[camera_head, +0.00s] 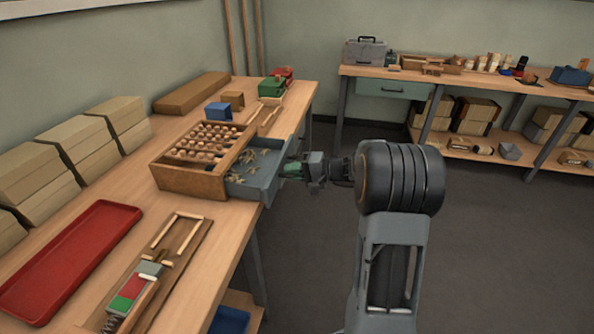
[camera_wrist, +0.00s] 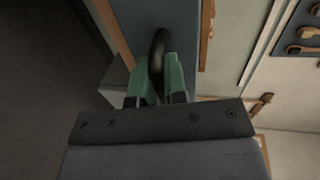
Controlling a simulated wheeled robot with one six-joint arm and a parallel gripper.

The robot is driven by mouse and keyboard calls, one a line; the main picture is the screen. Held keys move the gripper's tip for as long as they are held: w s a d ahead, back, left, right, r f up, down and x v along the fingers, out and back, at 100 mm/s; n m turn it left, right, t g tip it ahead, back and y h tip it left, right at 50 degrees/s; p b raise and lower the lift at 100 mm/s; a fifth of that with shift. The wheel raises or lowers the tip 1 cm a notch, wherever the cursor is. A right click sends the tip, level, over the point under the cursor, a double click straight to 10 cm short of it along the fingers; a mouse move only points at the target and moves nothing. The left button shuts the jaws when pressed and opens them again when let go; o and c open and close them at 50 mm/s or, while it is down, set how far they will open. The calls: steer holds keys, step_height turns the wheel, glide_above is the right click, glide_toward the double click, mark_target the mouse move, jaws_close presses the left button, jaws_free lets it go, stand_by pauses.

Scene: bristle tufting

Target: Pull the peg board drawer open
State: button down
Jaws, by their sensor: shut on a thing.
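The peg board (camera_head: 207,148) is a wooden box with rows of round pegs on top, standing on the left workbench. Its grey-blue drawer (camera_head: 262,180) sticks out of the box's right side past the bench edge, with several small tan pieces inside. My gripper (camera_head: 290,170) is at the drawer's front. In the wrist view its green fingers (camera_wrist: 160,80) are shut on the dark curved handle (camera_wrist: 157,48) on the drawer front (camera_wrist: 138,18). Part of the handle is hidden between the fingers.
A red tray (camera_head: 72,255) and a wooden jig (camera_head: 150,280) lie nearer on the bench. Blue (camera_head: 218,111) and green (camera_head: 271,87) blocks stand behind the box. Dark floor (camera_head: 310,270) is clear beside the bench. A second bench (camera_head: 480,87) stands at the back.

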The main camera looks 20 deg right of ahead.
steer(key=shift+s+f, duration=0.1)
steer(key=shift+s, duration=0.1)
steer(key=c, duration=1.4)
jaws_free()
steer(key=shift+o, duration=1.1)
steer(key=shift+a, duration=0.1)
steer(key=shift+d, duration=0.25)
steer(key=p+v, duration=0.1)
steer(key=v, duration=1.2)
steer(key=shift+s+d+r, duration=0.2)
steer(key=shift+d, duration=0.05)
